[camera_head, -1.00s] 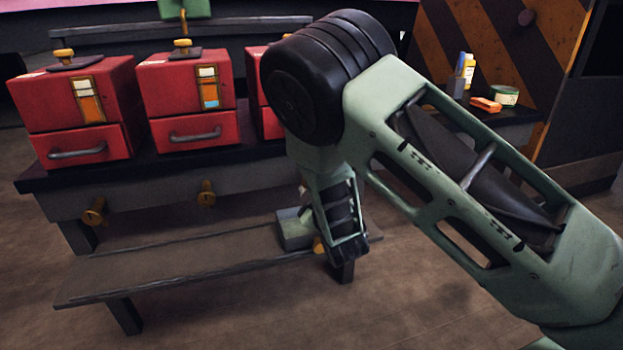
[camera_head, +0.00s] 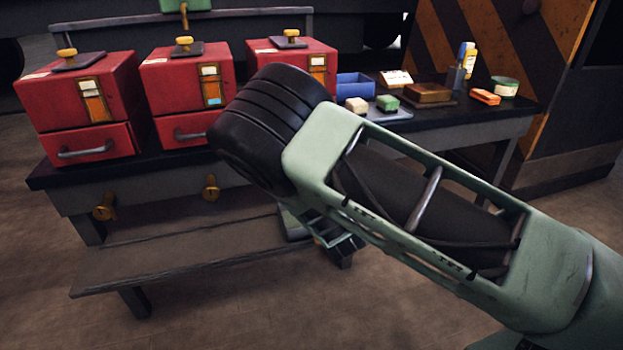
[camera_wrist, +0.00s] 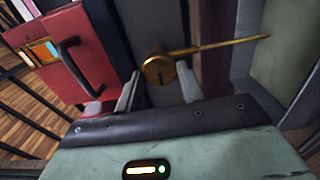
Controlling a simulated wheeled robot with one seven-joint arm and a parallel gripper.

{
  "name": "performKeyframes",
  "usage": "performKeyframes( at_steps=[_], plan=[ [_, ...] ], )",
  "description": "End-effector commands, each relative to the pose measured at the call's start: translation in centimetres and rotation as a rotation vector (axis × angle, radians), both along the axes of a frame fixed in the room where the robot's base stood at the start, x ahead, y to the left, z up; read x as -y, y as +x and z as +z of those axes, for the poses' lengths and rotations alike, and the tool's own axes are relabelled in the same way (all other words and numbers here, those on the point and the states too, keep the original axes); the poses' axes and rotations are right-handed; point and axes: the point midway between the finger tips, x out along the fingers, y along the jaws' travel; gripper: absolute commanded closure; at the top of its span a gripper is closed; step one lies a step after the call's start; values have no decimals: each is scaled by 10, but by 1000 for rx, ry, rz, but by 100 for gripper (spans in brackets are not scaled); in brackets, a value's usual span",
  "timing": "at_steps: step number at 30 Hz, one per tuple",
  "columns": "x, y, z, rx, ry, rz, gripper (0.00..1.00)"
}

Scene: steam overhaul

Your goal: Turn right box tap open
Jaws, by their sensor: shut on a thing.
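The right red box (camera_head: 290,58) stands on the bench in the head view, with a brass knob on its lid; my arm covers its lower part. In the wrist view a red box front with a dark handle (camera_wrist: 78,65) is at the left. A brass tap (camera_wrist: 158,70) with a round end lies between the fingers of my gripper (camera_wrist: 159,76), which is shut on it. A long thin brass rod reaches right from it. In the head view my arm hides the grasp. How far the tap is turned I cannot tell.
Two more red boxes (camera_head: 82,100) (camera_head: 188,90) stand to the left, with brass taps (camera_head: 104,207) (camera_head: 210,187) below on the bench front. A low shelf (camera_head: 180,262) runs underneath. A blue bin (camera_head: 355,86) and small items crowd the bench's right part.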

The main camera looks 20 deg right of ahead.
Motion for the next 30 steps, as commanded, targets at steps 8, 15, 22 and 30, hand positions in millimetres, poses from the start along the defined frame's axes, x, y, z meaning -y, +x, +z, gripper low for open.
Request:
performKeyframes(
  at_steps=[8,15,22,30],
  plan=[
    [0,-1,-1,-3,-16,0,85],
    [0,-1,-2,-3,-16,0,57],
    [0,0,-1,-2,-14,0,41],
    [0,-12,0,-3,-14,0,41]
  ],
)
